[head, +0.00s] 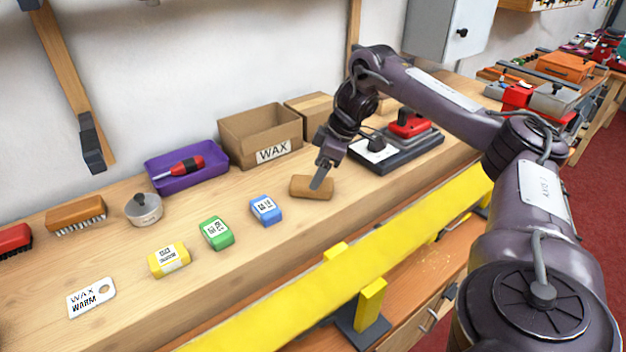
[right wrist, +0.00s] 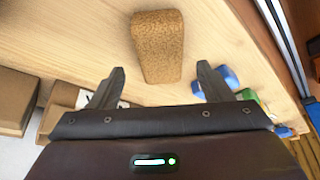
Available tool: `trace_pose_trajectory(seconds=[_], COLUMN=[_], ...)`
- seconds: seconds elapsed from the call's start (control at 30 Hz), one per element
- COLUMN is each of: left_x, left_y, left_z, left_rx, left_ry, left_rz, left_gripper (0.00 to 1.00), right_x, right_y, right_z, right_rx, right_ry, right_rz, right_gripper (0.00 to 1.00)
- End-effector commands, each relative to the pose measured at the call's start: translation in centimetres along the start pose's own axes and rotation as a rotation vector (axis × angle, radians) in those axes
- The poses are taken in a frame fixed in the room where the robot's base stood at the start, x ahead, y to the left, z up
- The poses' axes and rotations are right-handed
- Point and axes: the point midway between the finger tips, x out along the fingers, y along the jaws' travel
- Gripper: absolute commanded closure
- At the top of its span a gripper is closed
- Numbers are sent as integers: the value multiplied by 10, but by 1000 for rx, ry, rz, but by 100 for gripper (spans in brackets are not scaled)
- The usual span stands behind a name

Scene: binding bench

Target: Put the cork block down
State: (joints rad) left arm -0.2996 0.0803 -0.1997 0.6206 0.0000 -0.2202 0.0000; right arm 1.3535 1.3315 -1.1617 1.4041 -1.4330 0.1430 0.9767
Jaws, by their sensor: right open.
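The cork block (head: 306,188) is a brown block lying on the wooden bench, right of the blue block. In the right wrist view the cork block (right wrist: 158,45) shows its speckled grain and rests on the bench top. My right gripper (head: 319,180) is over the block in the head view. In the right wrist view my right gripper (right wrist: 161,78) is open, with a finger to each side and clear space between each finger and the block. My left gripper does not show in either view.
Blue (head: 265,210), green (head: 216,233) and yellow (head: 169,260) labelled blocks stand left of the cork. A WAX box (head: 260,137) and purple tray (head: 163,181) are behind. A dark-based device with a red top (head: 409,124) is to the right. A yellow rail (head: 400,245) runs along the front.

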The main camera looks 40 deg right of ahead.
Motion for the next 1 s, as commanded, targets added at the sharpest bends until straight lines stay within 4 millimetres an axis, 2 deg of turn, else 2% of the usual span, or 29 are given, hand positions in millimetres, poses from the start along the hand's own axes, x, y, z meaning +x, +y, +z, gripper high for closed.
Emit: trace_pose_trajectory(seconds=[0.1,0.3,0.5,1.0], left_x=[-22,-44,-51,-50], left_y=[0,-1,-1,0], left_z=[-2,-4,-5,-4], left_rx=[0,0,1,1], left_ry=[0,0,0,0], left_rz=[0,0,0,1], left_gripper=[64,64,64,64], right_x=[-36,-63,-72,-72], right_y=[1,0,0,0], right_z=[-4,-2,-1,0], right_rx=[0,-1,-1,-1], right_ry=[1,0,0,0], right_rz=[4,2,1,0], right_gripper=[28,28,28,28])
